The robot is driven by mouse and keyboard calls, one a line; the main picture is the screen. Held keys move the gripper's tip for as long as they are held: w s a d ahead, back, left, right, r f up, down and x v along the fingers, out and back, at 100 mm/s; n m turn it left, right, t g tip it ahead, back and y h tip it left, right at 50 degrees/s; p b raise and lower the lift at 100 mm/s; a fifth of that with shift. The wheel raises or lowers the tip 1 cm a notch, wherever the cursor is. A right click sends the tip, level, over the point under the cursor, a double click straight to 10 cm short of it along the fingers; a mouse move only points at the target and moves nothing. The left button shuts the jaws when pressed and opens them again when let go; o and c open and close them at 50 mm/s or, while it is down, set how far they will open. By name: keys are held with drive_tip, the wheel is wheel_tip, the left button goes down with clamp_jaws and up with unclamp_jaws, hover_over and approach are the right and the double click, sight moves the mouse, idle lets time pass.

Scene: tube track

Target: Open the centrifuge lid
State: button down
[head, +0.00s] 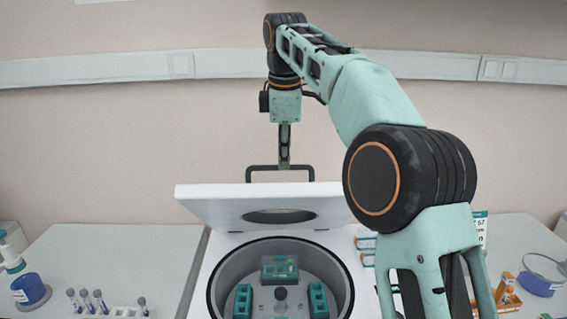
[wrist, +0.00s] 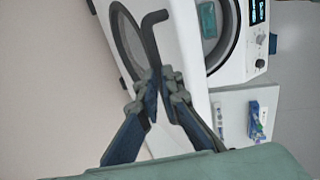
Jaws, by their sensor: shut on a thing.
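The centrifuge (head: 280,285) stands at the bottom centre of the head view, its round chamber showing with teal rotor buckets inside. Its white lid (head: 205,198) is raised and tilted up behind the chamber, with a dark oval window. A dark bar handle (head: 252,172) stands up from the lid's top edge. My gripper (head: 284,166) is at the middle of this handle, shut on it. In the wrist view, the fingers (wrist: 163,98) close around the dark handle (wrist: 150,35), beside the white lid (wrist: 180,50).
A tube rack (head: 120,312) with several tubes and a blue-based item (head: 30,290) are on the left bench. Orange items (head: 505,290) and a blue-based ring stand (head: 540,285) are on the right bench. A wall rail (head: 120,67) runs behind my arm.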

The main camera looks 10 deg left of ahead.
drive_tip(key=shift+w+d+f, duration=0.1)
drive_tip(key=shift+w+f, duration=0.3)
drive_tip(key=shift+f, duration=0.25)
drive_tip(key=c, duration=2)
unclamp_jaws()
drive_tip(key=shift+w+f, duration=0.1)
drive_tip(key=shift+w, duration=0.1)
drive_tip(key=shift+s+d+f, duration=0.15)
drive_tip(key=shift+s+f, duration=0.35)
drive_tip(key=shift+s, duration=0.2)
drive_tip(key=shift+s+d+f, duration=0.1)
drive_tip(key=shift+s+f, duration=0.35)
drive_tip(key=shift+s, duration=0.2)
drive_tip(key=s+d+f+b, duration=0.1)
drive_tip(key=s+f+b, duration=0.2)
drive_tip(key=s+f, duration=0.2)
drive_tip(key=s+d+f+b, duration=0.1)
drive_tip(key=s+f+b, duration=0.2)
drive_tip(key=f, duration=0.6)
drive_tip(key=s+d+f+b, duration=0.1)
drive_tip(key=s+f+b, duration=0.2)
drive_tip(key=s+f, duration=0.4)
drive_tip(key=shift+s+d+f, duration=0.1)
drive_tip(key=shift+f, duration=0.4)
